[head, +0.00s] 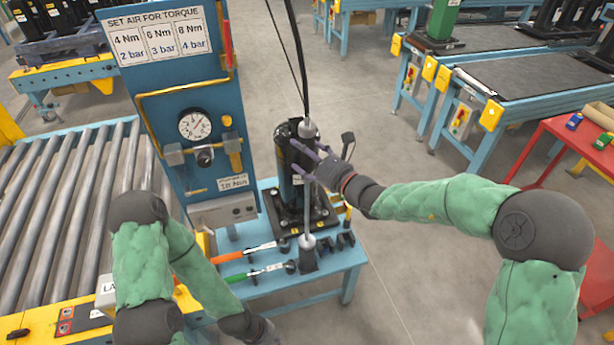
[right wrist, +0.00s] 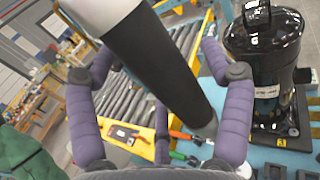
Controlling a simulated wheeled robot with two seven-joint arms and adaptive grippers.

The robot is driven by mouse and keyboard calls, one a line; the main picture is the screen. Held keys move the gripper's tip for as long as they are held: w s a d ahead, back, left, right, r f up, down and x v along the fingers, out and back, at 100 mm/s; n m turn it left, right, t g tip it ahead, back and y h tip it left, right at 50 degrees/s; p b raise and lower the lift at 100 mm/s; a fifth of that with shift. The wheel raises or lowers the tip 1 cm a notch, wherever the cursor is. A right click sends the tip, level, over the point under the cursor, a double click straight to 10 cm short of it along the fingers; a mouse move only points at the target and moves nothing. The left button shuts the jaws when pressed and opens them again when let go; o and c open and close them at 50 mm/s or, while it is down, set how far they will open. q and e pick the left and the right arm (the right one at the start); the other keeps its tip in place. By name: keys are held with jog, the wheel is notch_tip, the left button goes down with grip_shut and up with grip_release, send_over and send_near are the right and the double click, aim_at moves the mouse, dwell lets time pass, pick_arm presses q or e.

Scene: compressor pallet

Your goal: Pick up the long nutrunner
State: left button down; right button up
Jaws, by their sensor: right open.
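The long nutrunner (head: 308,212) stands upright at the front of the small blue bench, its foot in a dark holder (head: 308,262) and a cable rising from its grey top. In the right wrist view the nutrunner (right wrist: 160,65) is a dark shaft with a pale upper end, running between my fingers. My right gripper (head: 303,163) is open, its purple fingers around the nutrunner's upper part with gaps on both sides. My left gripper (head: 262,333) is low at the bottom edge; its fingers are not clear.
A black compressor (head: 290,165) stands on a dark base close behind the nutrunner. Orange-handled (head: 240,252) and green-handled (head: 245,273) tools lie on the bench to the left. A blue gauge panel (head: 195,90) and roller conveyor (head: 60,200) are further left. Floor is free right of the bench.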

jog(key=c, duration=1.6)
jog(key=shift+w+r, duration=0.1)
jog(key=shift+r, duration=0.2)
grip_shut()
jog(key=shift+r, duration=0.1)
